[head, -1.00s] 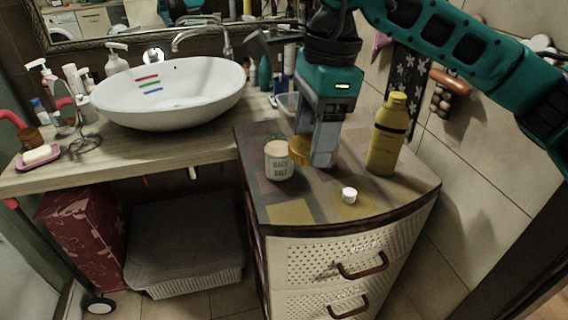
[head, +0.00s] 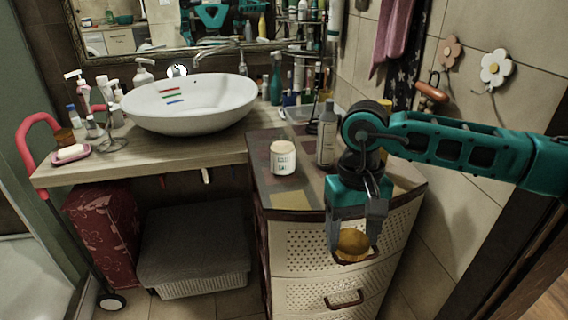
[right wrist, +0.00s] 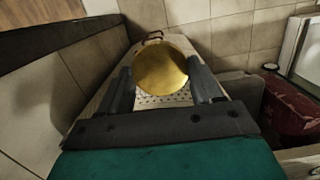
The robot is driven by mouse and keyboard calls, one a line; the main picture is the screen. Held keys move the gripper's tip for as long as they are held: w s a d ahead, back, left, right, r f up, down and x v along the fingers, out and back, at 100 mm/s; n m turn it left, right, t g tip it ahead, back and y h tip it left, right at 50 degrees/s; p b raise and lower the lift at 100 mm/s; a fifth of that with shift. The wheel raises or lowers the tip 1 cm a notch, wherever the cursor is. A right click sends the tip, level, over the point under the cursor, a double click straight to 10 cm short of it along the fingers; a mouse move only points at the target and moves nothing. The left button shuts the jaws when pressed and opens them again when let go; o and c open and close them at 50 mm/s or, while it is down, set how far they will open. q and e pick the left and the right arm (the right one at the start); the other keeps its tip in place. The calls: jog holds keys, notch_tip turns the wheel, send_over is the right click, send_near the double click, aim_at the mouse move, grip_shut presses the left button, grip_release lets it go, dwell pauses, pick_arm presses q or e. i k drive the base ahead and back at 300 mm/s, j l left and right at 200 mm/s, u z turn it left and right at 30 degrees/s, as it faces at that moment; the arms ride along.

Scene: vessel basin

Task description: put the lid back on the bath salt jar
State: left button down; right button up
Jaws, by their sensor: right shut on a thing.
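The bath salt jar (head: 283,158) is a white labelled jar standing upright on top of the drawer cabinet (head: 290,200). My right gripper (head: 353,250) is shut on a round golden-brown lid (head: 353,243), in front of the cabinet's drawers and lower right of the jar. In the right wrist view the lid (right wrist: 160,69) shows as a gold disc between the two fingers (right wrist: 160,88). The lid is well apart from the jar. My left gripper is not in view.
A grey bottle (head: 327,135) stands right of the jar, and a yellow bottle (head: 385,106) is mostly hidden behind my right arm. The white basin (head: 190,103) sits on the wooden counter at left.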

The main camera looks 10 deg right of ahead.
aim_at(282, 147)
jog(key=i+j+z, duration=0.15)
jog(key=j+z, duration=0.6)
jog(key=j, duration=0.2)
jog(key=j+z, duration=0.4)
jog(key=j, duration=0.15)
jog(key=i, duration=0.05)
